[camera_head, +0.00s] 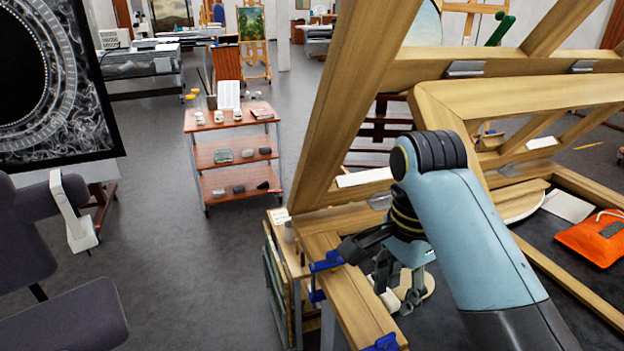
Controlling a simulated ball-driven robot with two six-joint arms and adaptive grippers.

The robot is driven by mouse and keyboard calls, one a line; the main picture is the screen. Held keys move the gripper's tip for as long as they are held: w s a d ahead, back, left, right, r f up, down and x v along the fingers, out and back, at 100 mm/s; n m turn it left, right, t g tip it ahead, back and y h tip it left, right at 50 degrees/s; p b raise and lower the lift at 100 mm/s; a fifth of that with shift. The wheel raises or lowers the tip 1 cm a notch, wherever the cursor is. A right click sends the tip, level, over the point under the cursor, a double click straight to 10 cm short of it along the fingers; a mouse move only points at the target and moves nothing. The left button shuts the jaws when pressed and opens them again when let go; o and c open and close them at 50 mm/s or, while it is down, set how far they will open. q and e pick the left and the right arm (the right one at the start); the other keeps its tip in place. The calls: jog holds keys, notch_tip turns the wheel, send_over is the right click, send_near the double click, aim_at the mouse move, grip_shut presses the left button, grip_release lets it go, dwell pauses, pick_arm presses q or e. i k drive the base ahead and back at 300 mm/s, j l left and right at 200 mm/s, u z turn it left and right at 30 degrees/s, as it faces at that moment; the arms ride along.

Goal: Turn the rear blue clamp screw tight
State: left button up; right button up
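The rear blue clamp (325,262) grips the wooden frame's lower left corner, with its blue bar hanging below the rail. Its screw is too small to make out clearly. A second blue clamp (381,343) sits nearer, at the bottom edge of the view. My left gripper is not in view.
The large wooden frame (350,302) and its tilted upper timbers crowd the space around my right arm. An orange pouch (595,238) lies at right. A red-shelved trolley (232,154) stands farther back. Grey floor at centre left is clear.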

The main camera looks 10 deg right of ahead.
aim_at(333, 255)
jog(key=k+j, duration=0.65)
jog(key=k, duration=0.25)
